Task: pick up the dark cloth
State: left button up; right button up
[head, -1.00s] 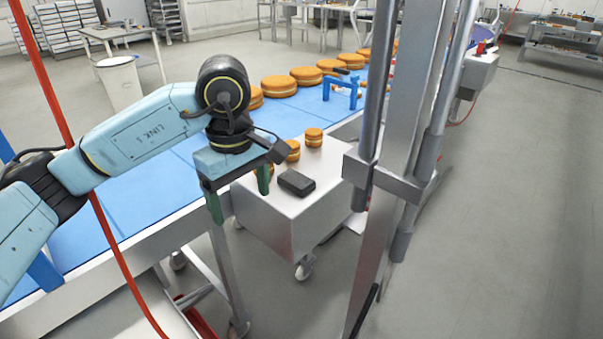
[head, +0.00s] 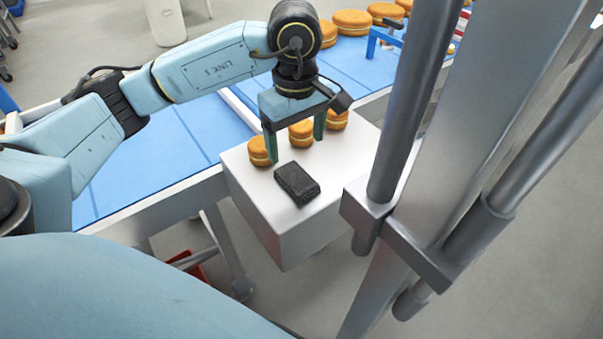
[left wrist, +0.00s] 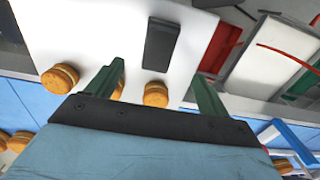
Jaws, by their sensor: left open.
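The dark cloth (head: 297,184) is a small black folded block lying flat on the top of a white box-shaped stand. It also shows in the left wrist view (left wrist: 160,44), beyond the fingertips. My left gripper (head: 296,148) is open and empty, with its green fingers apart and pointing down, above the stand on the far side of the cloth. In the left wrist view its fingers (left wrist: 158,72) reach towards the cloth without touching it. My right gripper is not in view.
The white stand (head: 262,212) also carries 3 filled rounds (head: 258,151) close around the left fingers. A blue conveyor (head: 170,150) with larger rounds (head: 352,22) runs behind. A grey metal post with rods (head: 440,190) stands close on the right.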

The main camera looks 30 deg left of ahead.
aim_at(297, 177)
pick_arm(q)
notch_tip(297, 177, down, 4)
jog(key=shift+s, duration=0.1)
jog(key=shift+f, duration=0.25)
notch_tip(297, 177, down, 4)
jog(key=shift+a+f+p, duration=0.1)
jog(key=shift+p, duration=0.25)
jog(key=shift+f, duration=0.35)
jog(key=shift+w+f, duration=0.1)
jog(key=shift+w, duration=0.1)
jog(key=c, duration=1.1)
jog(key=shift+r, duration=5.05)
jog(key=shift+c, duration=0.3)
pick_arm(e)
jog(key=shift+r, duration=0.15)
